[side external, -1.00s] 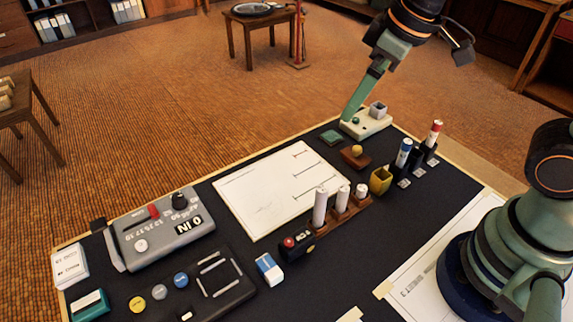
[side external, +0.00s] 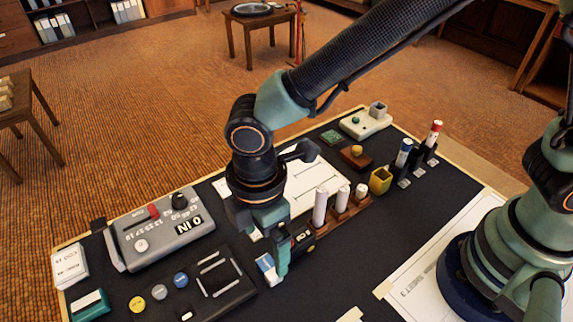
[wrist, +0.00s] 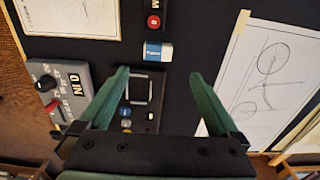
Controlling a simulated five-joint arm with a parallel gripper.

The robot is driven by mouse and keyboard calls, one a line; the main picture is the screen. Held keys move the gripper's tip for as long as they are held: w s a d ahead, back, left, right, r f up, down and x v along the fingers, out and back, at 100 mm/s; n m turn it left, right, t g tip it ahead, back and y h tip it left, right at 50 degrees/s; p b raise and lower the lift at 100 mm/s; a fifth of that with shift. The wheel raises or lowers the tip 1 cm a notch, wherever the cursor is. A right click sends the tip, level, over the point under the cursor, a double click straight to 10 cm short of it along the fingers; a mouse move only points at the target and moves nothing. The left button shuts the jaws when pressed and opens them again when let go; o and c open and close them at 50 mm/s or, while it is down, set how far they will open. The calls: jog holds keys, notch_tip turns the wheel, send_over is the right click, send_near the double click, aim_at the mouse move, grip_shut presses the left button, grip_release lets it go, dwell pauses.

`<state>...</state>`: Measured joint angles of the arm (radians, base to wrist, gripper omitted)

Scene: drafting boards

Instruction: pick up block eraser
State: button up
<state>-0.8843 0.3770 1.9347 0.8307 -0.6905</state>
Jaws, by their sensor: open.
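The block eraser (side external: 266,268), white with a blue part, lies on the dark board. In the side view it is just left of the green fingers of my gripper (side external: 280,268), which partly overlap the area beside it. In the wrist view the eraser (wrist: 158,51) lies beyond the fingertips and centred between them. My gripper (wrist: 160,74) is open with nothing between its fingers. I cannot tell the exact height of the fingertips above the board.
A black box with a red button (side external: 303,241) stands close beside the eraser. A dark panel with a square outline (side external: 217,273) is on its left. A rack of white cylinders (side external: 344,207) stands to the right. A grey control box (side external: 160,238) is farther left.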

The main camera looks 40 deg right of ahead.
aim_at(269, 267)
notch_tip(269, 267, down, 3)
jog(key=shift+w+d+f, duration=0.1)
jog(key=shift+d+f, duration=0.05)
jog(key=shift+f, duration=1.2)
jog(key=shift+w+d+f, duration=0.1)
jog(key=shift+d+f, duration=0.05)
jog(key=shift+f, duration=1.2)
jog(key=c, duration=1.5)
